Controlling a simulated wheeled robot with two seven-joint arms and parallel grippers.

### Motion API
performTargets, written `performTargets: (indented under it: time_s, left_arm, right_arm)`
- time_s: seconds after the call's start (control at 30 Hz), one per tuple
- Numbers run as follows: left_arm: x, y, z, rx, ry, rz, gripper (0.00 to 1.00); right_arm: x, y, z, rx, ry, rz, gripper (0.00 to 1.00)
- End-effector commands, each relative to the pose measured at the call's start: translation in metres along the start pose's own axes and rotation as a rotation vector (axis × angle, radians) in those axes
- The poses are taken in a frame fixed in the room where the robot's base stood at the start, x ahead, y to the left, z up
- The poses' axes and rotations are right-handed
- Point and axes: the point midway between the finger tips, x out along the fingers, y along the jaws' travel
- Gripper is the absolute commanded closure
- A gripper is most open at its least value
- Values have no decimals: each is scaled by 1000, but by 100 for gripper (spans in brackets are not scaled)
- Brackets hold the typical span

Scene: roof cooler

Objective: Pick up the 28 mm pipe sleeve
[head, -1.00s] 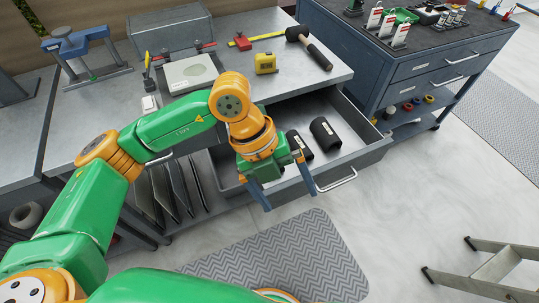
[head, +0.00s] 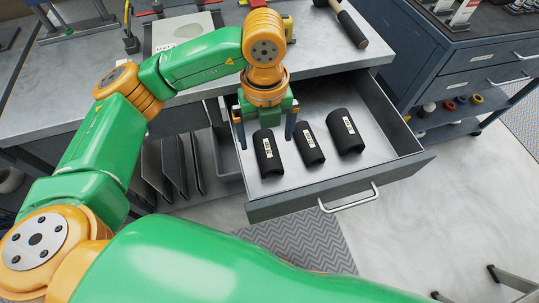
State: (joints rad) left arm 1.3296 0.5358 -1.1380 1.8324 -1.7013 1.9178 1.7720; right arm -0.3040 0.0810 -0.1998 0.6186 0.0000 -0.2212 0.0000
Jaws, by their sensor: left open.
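Three black pipe sleeves lie side by side in the open drawer (head: 400,143): a left one (head: 268,160), a middle one (head: 309,150) and a right one (head: 346,133). Each has a small pale label, too small to read, so I cannot tell which is the 28 mm sleeve. My left gripper (head: 266,139) is open and points down over the drawer. Its fingers appear on either side of the left sleeve's far end, the right finger between the left and middle sleeves. I cannot tell whether it touches any sleeve. My right gripper is not in view.
The workbench top (head: 325,58) overhangs the drawer's back. A hammer (head: 348,24) lies on it. The drawer front with its handle (head: 349,198) faces me. A blue tool cabinet (head: 455,75) stands at the right. A patterned mat (head: 300,242) lies on the floor below.

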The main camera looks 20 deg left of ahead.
Motion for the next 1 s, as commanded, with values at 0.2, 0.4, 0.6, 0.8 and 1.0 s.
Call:
performTargets:
  time_s: [0.2, 0.4, 0.6, 0.8, 1.0]
  left_arm:
    - [23, 0, 1, 0, 4, 2, 0]
    - [61, -3, 9, -1, 4, 2, 0]
    - [76, -3, 9, 2, 2, -3, 0]
    - [76, -4, 9, 1, 2, -3, 22]
    - [76, -4, 9, 1, 1, -3, 76]
  right_arm:
    - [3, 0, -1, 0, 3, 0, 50]
    - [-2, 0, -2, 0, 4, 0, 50]
    - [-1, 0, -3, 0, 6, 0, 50]
    - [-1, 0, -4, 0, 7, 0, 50]
    - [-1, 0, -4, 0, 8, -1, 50]
